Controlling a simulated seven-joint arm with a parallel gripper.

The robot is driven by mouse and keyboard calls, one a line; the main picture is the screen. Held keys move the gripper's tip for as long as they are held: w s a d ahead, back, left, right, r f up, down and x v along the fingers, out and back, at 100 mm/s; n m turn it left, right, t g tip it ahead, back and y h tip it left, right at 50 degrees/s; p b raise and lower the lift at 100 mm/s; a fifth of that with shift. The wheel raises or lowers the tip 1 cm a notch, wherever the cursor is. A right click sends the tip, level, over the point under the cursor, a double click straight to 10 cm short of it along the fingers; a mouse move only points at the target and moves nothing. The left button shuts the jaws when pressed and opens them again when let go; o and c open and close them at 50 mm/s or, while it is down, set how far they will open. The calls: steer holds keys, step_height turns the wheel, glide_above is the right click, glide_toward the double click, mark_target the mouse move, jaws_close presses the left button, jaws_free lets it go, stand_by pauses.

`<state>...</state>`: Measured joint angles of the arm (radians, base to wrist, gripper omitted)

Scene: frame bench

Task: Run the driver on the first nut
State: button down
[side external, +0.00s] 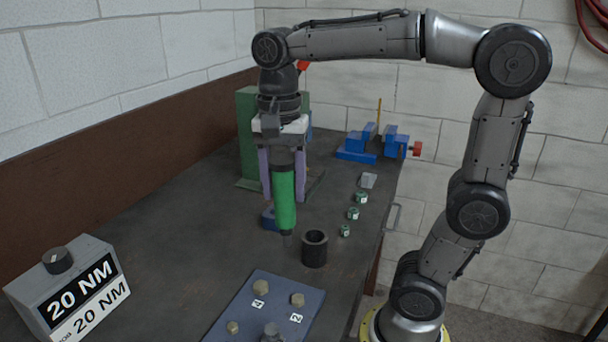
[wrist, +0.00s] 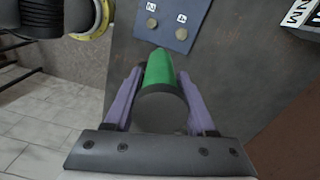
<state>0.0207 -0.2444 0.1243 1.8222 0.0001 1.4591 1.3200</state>
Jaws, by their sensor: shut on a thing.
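My gripper (side external: 284,197) points down with its purple fingers shut on the green driver (side external: 285,205). The driver hangs upright, its dark tip low over the bench, left of a black cup (side external: 314,249). In the wrist view the driver (wrist: 160,72) lies between both fingers of my gripper (wrist: 160,80); its tip is hidden. The blue-grey plate (side external: 255,318) is at the front, apart from the driver. It carries a nut (side external: 298,299) by label 2, a nut (side external: 253,290) by label 4, and other nuts (side external: 232,327) partly cut off by the frame.
A grey box (side external: 75,285) reading 20 NM stands at the left front. Several small green pieces (side external: 353,213) line the right side of the bench. A blue vise (side external: 358,147) stands at the back and a green block (side external: 246,125) behind my gripper. The bench's left middle is clear.

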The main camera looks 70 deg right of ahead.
steer(key=s+a+n, duration=0.2)
steer(key=a+n, duration=0.1)
steer(key=a, duration=0.4)
steer(key=s+a+r+n, duration=0.1)
steer(key=s+a+n, duration=0.1)
steer(key=a, duration=0.5)
steer(key=shift+r+n, duration=0.15)
steer(key=shift+n, duration=0.55)
step_height(320, 180, down, 7)
steer(key=shift+r, duration=0.2)
steer(key=shift+f, duration=0.5)
stand_by(2.3)
